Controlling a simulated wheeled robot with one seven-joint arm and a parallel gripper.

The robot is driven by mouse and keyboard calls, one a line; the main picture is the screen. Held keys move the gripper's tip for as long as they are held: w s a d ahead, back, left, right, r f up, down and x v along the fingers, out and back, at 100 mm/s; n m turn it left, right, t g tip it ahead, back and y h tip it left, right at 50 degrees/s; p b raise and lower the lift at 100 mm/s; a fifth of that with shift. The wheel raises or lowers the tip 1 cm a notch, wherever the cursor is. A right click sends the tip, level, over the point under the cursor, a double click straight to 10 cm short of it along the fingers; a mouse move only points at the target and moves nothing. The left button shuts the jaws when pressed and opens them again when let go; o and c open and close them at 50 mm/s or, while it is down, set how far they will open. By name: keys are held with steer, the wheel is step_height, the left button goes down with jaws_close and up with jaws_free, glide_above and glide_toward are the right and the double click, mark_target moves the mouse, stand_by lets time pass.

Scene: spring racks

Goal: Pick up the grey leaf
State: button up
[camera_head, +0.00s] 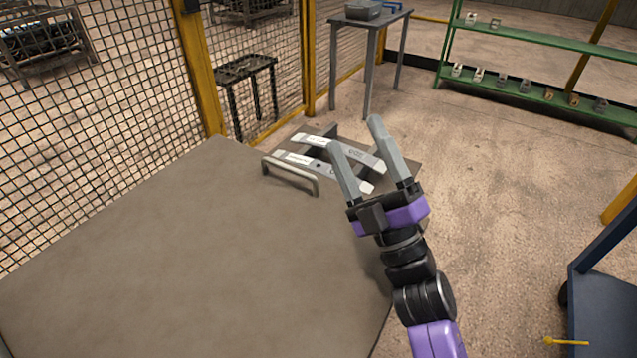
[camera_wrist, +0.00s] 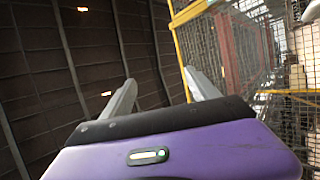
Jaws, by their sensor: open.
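Two flat grey leaves with pale labelled left ends lie side by side at the far end of the table in the head view, the farther leaf (camera_head: 357,153) and the nearer leaf (camera_head: 325,171). I cannot tell which one the task means. My gripper (camera_head: 356,132) is open and empty, its fingers raised and spread. In the picture its left finger crosses both leaves and hides part of them; contact does not show. In the wrist view my gripper (camera_wrist: 160,92) points up toward the ceiling and fence, with no leaf between the fingers.
A handle-like grey bar (camera_head: 290,175) stands beside the leaves on the table (camera_head: 190,250), whose wide top is bare. A yellow-posted mesh fence (camera_head: 90,130) runs along the left. A green shelf (camera_head: 540,90) with small parts stands at back right. A blue cart (camera_head: 605,300) is at right.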

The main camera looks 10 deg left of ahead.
steer(key=w+a+f+n+g+y+b, duration=0.1)
steer(key=w+a+n+g+y+b, duration=0.4)
steer(key=n+g, duration=0.6)
steer(key=n+g+h+b, duration=0.4)
steer(key=n+h+b, duration=0.45)
steer(key=n, duration=0.75)
glide_toward(318, 170)
steer(key=shift+w+a+f+h+p, duration=0.35)
steer(key=shift+w+h+p, duration=0.25)
steer(key=shift+h, duration=0.25)
steer(key=b+x, duration=0.2)
steer(key=x, duration=0.2)
steer(key=shift+f, duration=0.2)
steer(key=shift+w+a+f+b, duration=0.1)
steer(key=shift+w+a+b, duration=0.15)
steer(key=shift+a+b, duration=0.2)
steer(key=shift+a, duration=0.1)
